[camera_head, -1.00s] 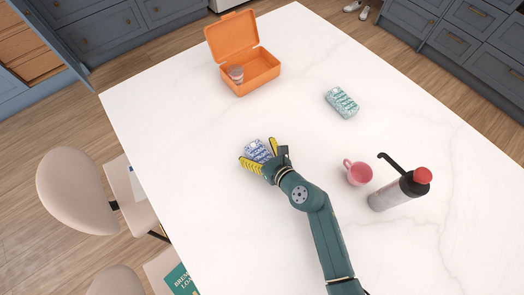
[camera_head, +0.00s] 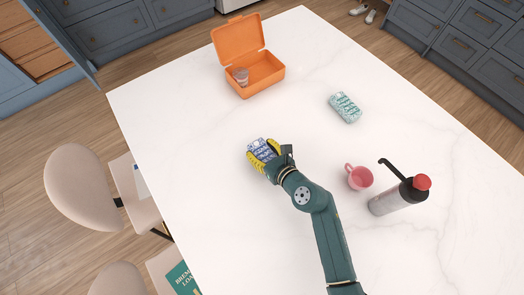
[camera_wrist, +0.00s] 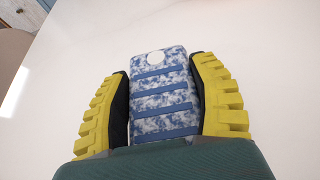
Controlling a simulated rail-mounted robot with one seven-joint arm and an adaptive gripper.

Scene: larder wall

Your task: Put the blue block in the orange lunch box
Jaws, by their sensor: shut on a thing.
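The blue block (camera_head: 261,148), blue and white mottled with blue bars and a white dot, lies at the middle of the white table. My gripper (camera_head: 264,150) is shut on its two long sides. In the wrist view the block (camera_wrist: 160,95) sits between the yellow-ridged fingers of my gripper (camera_wrist: 163,100). I cannot tell whether it still touches the table. The orange lunch box (camera_head: 266,86) stands open at the far end of the table, its lid (camera_head: 238,40) raised at the back. A small clear cup-like thing (camera_head: 240,76) is inside its left part.
A teal and white mottled block (camera_head: 345,107) lies right of the lunch box. The table between the blue block and the lunch box is clear.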

